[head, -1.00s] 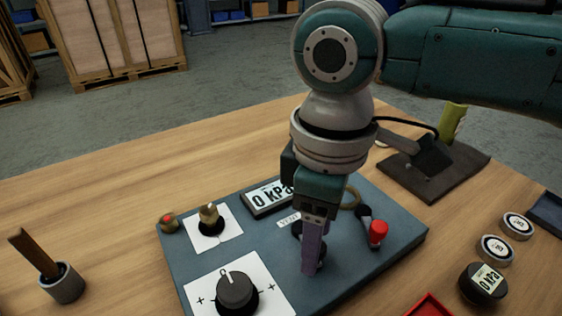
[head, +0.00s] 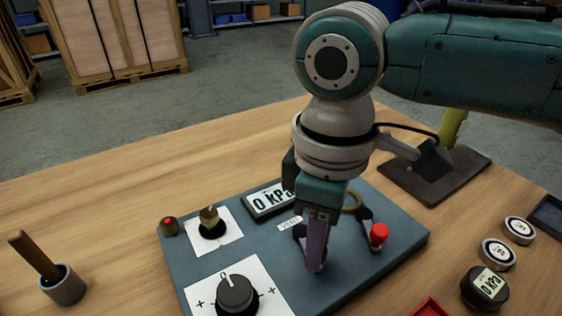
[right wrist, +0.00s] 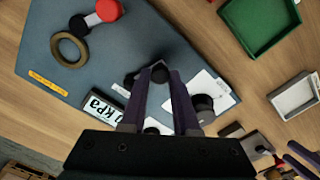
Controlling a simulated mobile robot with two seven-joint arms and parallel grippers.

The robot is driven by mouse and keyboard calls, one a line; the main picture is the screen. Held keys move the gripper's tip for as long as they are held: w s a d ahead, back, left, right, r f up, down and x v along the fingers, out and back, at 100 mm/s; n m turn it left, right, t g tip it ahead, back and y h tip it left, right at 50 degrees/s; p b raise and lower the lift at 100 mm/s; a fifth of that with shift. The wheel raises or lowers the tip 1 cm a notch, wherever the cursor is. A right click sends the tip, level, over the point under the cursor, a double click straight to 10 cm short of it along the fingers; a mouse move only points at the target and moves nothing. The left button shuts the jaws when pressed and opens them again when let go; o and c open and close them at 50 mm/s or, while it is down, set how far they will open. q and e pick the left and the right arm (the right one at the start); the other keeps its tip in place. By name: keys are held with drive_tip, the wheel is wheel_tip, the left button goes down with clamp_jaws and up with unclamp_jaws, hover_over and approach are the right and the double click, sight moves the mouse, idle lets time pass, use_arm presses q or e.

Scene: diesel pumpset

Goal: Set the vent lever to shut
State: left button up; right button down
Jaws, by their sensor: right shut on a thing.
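The vent lever (head: 299,232) sits on the blue-grey panel (head: 350,281), beside a small white VENT label (head: 289,223). In the head view its dark base shows behind the fingers, and most of it is hidden. My right gripper (head: 316,268) points down over the panel and is shut on the lever. In the right wrist view a dark round end (right wrist: 159,73) lies between the purple fingertips. The lever's exact setting cannot be read. Two separated purple fingers at the lower right of the right wrist view look like my left gripper (right wrist: 300,158), open and empty.
A red-knobbed lever (head: 379,234) and a brass ring (right wrist: 68,48) are close to the right gripper. A cup (head: 62,286) stands left; a dark stand (head: 436,175) stands right.

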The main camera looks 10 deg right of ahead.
drive_tip(key=shift+r, duration=0.1)
drive_tip(key=a+m+p, duration=0.1)
drive_tip(key=m+p, duration=0.1)
drive_tip(key=shift+r+p, duration=0.15)
drive_tip(key=shift+p, duration=0.2)
drive_tip(key=a+m+p, duration=0.1)
drive_tip(key=m+p, duration=0.1)
drive_tip(key=shift+a+m, duration=0.15)
drive_tip(key=shift+m, duration=0.15)
drive_tip(key=shift+w+a+m+p, duration=0.3)
drive_tip(key=shift+a+m, duration=0.1)
drive_tip(key=shift+m, duration=0.5)
drive_tip(key=shift+w+a+f+m, duration=0.2)
drive_tip(key=shift+a+m, duration=0.1)
drive_tip(key=shift+m, duration=0.5)
drive_tip(key=shift+w+a+m, duration=0.25)
drive_tip(key=shift+m, duration=0.45)
drive_tip(key=shift+w+a+m, duration=0.2)
drive_tip(key=shift+a+m, duration=0.05)
drive_tip(key=shift+m, duration=0.45)
drive_tip(key=shift+w+m, duration=0.1)
drive_tip(key=shift+m, duration=0.2)
